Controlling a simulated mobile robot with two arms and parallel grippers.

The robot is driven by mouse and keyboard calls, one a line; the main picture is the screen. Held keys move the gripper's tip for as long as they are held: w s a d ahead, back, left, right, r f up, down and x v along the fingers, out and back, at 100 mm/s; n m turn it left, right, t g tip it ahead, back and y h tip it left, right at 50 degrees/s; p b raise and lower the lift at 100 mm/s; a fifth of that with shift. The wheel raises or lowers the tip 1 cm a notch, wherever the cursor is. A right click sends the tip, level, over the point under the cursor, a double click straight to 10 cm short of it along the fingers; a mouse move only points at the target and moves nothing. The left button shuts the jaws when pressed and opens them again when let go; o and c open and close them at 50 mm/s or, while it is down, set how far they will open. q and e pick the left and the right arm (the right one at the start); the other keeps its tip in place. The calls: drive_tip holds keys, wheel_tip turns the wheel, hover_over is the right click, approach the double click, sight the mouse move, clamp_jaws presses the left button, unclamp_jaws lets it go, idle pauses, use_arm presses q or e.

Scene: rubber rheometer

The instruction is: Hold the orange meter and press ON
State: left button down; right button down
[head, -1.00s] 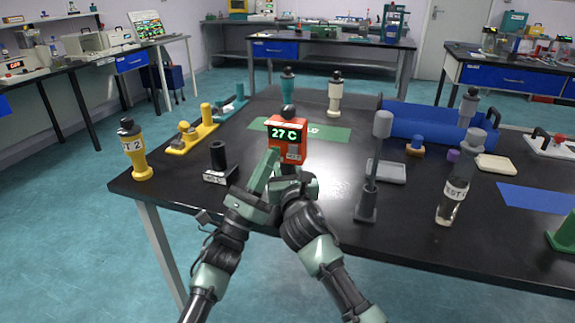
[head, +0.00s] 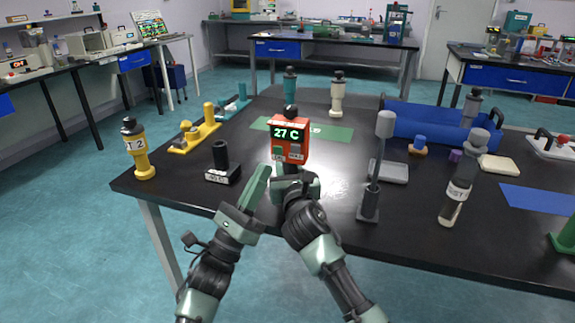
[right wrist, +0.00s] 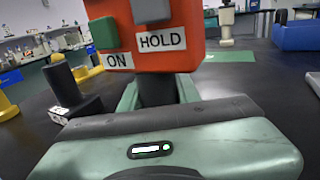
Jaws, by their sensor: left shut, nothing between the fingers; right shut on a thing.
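The orange meter (head: 290,134) stands upright near the table's front edge, its display lit with "27 C". It also fills the top of the right wrist view (right wrist: 190,54). There, a green button (right wrist: 105,33) sits above the ON label and a grey button (right wrist: 150,10) above the HOLD label. My right gripper (head: 293,178) is shut on the meter's dark stem, below the orange body; its fingers show on both sides of the stem in the right wrist view (right wrist: 158,92). My left gripper (head: 264,170) is shut and empty, just left of and below the meter, apart from the ON button.
A black holder (head: 222,168) and a yellow bottle (head: 139,155) stand to the left. A green mat (head: 335,135) and blue tray (head: 430,122) lie behind the meter.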

use_arm(q)
drive_tip(key=shift+s+a, duration=0.1)
drive_tip(key=shift+s, duration=0.3)
use_arm(e)
drive_tip(key=c, duration=0.9)
unclamp_jaws()
drive_tip(key=shift+c, duration=0.2)
drive_tip(key=shift+s+d, duration=0.1)
